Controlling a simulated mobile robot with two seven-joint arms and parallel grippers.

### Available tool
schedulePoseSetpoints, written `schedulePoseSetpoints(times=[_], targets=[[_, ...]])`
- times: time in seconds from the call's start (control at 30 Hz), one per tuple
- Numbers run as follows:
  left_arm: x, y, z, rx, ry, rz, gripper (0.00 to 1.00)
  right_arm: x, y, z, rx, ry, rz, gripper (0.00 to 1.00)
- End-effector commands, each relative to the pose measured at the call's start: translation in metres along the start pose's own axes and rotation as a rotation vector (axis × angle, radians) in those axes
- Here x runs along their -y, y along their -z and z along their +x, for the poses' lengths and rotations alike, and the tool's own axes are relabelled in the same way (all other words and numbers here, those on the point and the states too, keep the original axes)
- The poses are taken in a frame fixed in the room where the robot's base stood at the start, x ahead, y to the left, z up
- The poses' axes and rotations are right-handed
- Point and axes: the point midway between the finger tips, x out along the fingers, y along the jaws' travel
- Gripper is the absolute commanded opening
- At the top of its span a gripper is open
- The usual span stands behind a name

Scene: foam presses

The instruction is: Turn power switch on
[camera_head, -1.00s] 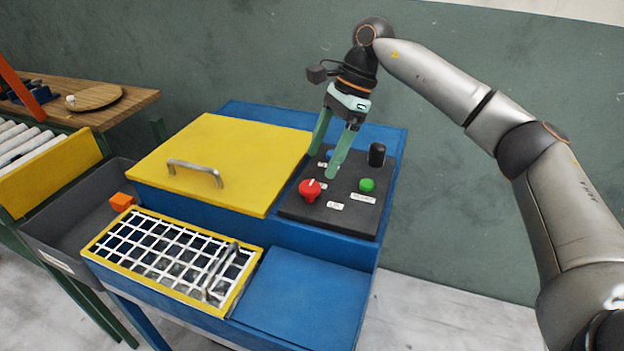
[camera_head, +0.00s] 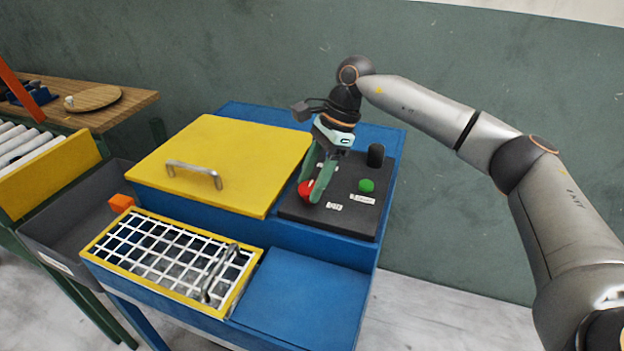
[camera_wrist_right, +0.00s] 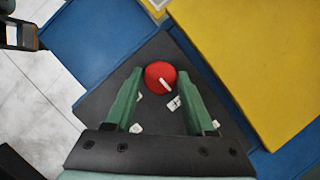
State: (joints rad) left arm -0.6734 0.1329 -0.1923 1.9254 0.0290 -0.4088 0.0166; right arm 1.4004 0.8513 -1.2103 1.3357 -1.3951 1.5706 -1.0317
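The power switch is a red rotary knob (camera_head: 306,189) with a white pointer line, on the dark control panel (camera_head: 353,219) of the blue press. In the right wrist view the red knob (camera_wrist_right: 160,75) lies between the tips of my right gripper's open green fingers, with its pointer slanting. My right gripper (camera_head: 318,190) is low over the panel, its fingers partly covering the knob in the head view. I cannot tell whether the fingers touch it. A green button (camera_head: 366,186) and a black knob (camera_head: 376,155) are on the same panel. My left gripper is out of view.
A yellow lid (camera_head: 230,150) with a metal handle is left of the panel. A white grid guard (camera_head: 165,257) in a yellow frame is in front. A grey bin (camera_head: 60,225) with an orange block (camera_head: 121,202) stands at left. Blue surface (camera_head: 300,297) is clear.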

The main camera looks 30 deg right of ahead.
Motion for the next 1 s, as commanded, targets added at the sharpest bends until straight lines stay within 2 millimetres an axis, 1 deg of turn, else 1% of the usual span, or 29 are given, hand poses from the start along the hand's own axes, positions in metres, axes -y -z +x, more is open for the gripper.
schedulePoseSetpoints(times=[0.03,0.07,0.4,0.47,0.77,1.0], targets=[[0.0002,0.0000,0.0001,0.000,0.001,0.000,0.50,0.0001,-0.0002,-0.0002,0.000,0.000,0.000,0.48],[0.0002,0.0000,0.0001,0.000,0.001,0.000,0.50,0.0001,-0.0002,-0.0002,0.000,0.000,0.000,0.45],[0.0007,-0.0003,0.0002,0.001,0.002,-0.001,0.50,0.0000,-0.0002,-0.0004,0.000,0.000,0.000,0.06],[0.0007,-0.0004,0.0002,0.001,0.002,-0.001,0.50,0.0000,-0.0002,-0.0004,0.000,0.000,0.000,0.00],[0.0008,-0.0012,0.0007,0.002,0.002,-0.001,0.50,-0.0002,-0.0002,-0.0004,0.001,0.011,0.024,0.00],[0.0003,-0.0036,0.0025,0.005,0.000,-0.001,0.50,-0.0012,0.0003,0.0001,0.001,0.057,0.135,0.00]])
